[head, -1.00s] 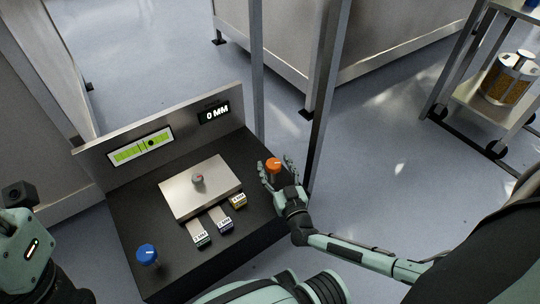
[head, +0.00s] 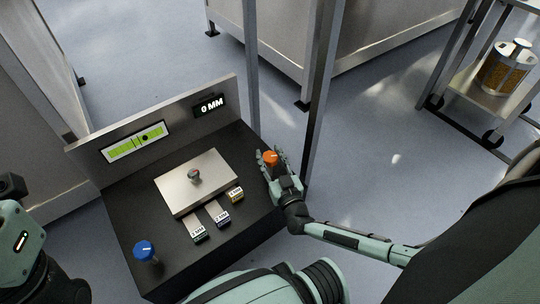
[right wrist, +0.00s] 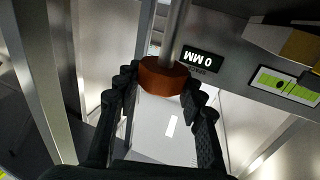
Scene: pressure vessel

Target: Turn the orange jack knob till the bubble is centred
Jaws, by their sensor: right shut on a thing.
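The orange jack knob (head: 270,158) stands at the right edge of the dark bench. My right gripper (head: 274,164) is shut on it; in the right wrist view the knob (right wrist: 163,76) sits between both black fingers (right wrist: 162,88), below a metal rod. The level vial (head: 120,148) is a green strip on the upright back panel. Its dark bubble (head: 146,138) lies right of the vial's middle in the head view. The vial also shows in the right wrist view (right wrist: 296,86), upside down. My left arm shows at the left edge, with its gripper out of view.
A blue knob (head: 145,251) stands at the bench's front left. A metal plate (head: 180,194) with a small knob lies mid-bench, with labelled tabs before it. A display (head: 210,105) reads 0 MM. A metal post (head: 322,100) rises behind my right gripper.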

